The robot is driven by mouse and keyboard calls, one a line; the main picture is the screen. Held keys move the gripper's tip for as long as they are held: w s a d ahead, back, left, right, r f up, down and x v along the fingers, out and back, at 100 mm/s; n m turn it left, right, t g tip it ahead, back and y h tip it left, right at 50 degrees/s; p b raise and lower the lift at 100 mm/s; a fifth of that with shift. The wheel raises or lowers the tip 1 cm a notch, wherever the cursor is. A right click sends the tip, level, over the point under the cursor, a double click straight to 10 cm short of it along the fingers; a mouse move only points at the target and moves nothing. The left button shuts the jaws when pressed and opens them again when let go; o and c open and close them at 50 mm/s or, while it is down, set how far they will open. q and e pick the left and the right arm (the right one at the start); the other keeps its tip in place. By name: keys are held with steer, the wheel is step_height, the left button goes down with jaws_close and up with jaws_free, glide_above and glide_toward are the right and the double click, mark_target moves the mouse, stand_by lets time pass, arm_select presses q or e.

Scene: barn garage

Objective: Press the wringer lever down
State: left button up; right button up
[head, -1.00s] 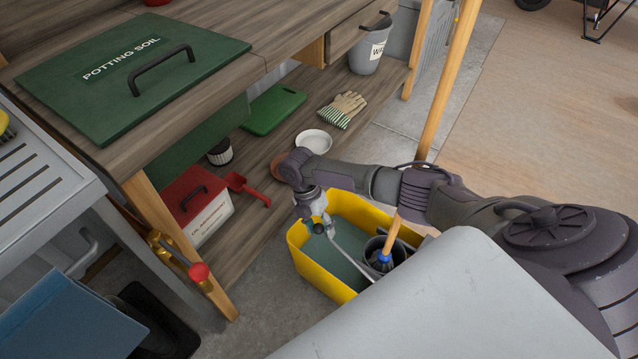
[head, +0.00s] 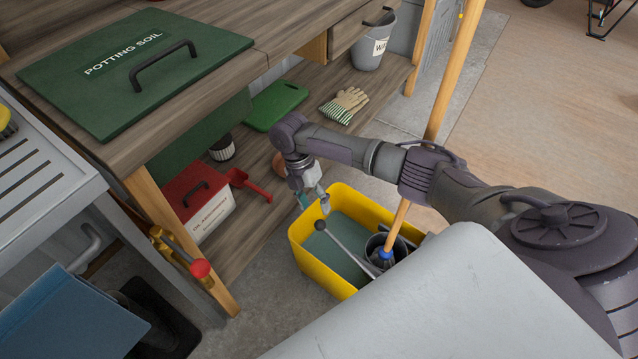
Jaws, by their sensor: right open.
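The yellow mop bucket (head: 318,268) stands on the floor in the head view, with dark greenish water inside. The wringer lever (head: 345,242) is a thin grey rod with a dark ball knob (head: 320,225). It slants up and left from the dark wringer (head: 374,246) over the bucket. My right gripper (head: 312,203) is open and points down above the bucket's back left rim, just above and left of the knob. It looks apart from the knob, though depth is hard to judge. My left gripper is not in view.
A wooden mop handle (head: 437,110) rises from the wringer, close to my right forearm. A workbench (head: 235,70) with a lower shelf stands behind and left. The shelf holds a red box (head: 198,200), a red scoop (head: 250,185) and gloves (head: 345,104).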

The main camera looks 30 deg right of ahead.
steer(key=shift+v, duration=2.1)
